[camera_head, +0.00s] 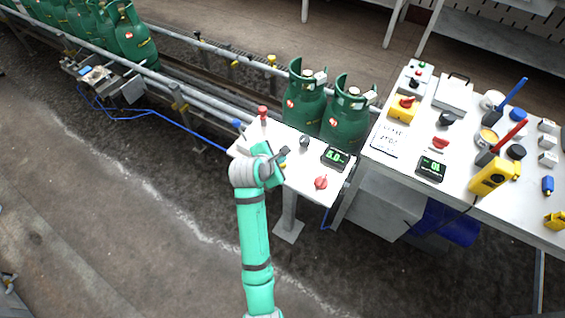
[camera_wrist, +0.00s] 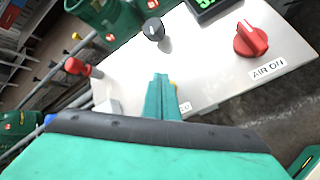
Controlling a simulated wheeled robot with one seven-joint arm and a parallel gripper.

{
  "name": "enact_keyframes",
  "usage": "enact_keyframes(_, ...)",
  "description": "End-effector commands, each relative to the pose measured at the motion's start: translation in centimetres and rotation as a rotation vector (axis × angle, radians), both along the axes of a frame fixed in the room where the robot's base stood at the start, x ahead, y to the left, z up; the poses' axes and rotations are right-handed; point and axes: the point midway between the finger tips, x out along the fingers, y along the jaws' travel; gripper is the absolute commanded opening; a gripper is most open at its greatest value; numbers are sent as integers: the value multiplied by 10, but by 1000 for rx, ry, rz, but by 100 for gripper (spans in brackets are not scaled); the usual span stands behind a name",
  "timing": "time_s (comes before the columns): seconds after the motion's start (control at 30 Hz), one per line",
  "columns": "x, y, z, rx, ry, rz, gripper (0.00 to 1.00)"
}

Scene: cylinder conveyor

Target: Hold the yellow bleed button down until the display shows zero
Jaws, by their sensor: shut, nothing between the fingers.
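The small white control panel (camera_head: 312,186) stands beside the conveyor. Its display (camera_head: 335,158) has lit green digits that look like 5.0, and it is cut off at the top of the wrist view (camera_wrist: 208,5). My gripper (camera_head: 280,155) is shut and empty over the left part of the panel. In the wrist view its closed fingers (camera_wrist: 161,80) point at the panel. The yellow bleed button (camera_wrist: 174,86) is mostly hidden behind them, with only a yellow sliver showing. I cannot tell whether the fingers touch or press it. A partly covered label (camera_wrist: 185,106) is beside it.
The panel also carries a red AIR ON knob (camera_wrist: 251,39), a dark knob (camera_wrist: 153,29) and a red-topped post (camera_head: 262,113). Green gas cylinders (camera_head: 345,110) stand close behind on the conveyor. A cluttered white bench (camera_head: 400,165) with another display (camera_head: 431,168) is at right.

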Motion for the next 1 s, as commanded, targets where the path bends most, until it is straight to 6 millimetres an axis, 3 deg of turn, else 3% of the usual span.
enact_keyframes(1.0,0,5,-11,0,0,2,0)
